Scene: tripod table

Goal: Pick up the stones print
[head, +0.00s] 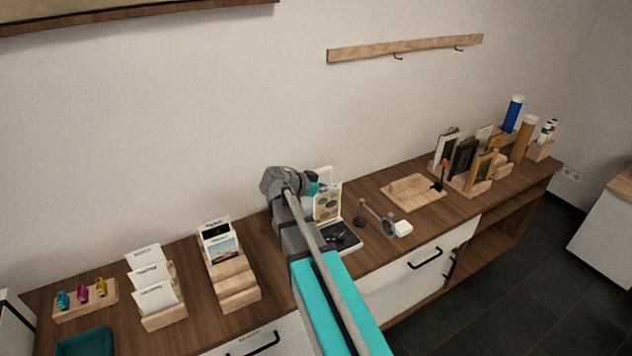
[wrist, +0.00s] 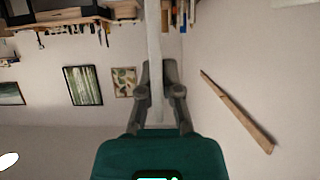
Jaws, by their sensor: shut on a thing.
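The stones print (head: 327,203) is a pale card with several rounded stone shapes. It stands upright above the counter near the middle of the head view. My gripper (head: 314,188) is at its upper left edge, partly hidden by my own arm. In the wrist view my gripper (wrist: 157,78) is shut on the print, which shows edge-on as a thin pale strip (wrist: 153,35). Its face cannot be seen there.
A shallow box with a dark inside (head: 343,237) lies below the print, beside a small grey stand (head: 388,226). Card holders (head: 235,282) stand left; a wooden tray (head: 412,190) and a rack of framed prints (head: 478,180) stand right. A hook rail (head: 405,47) is on the wall.

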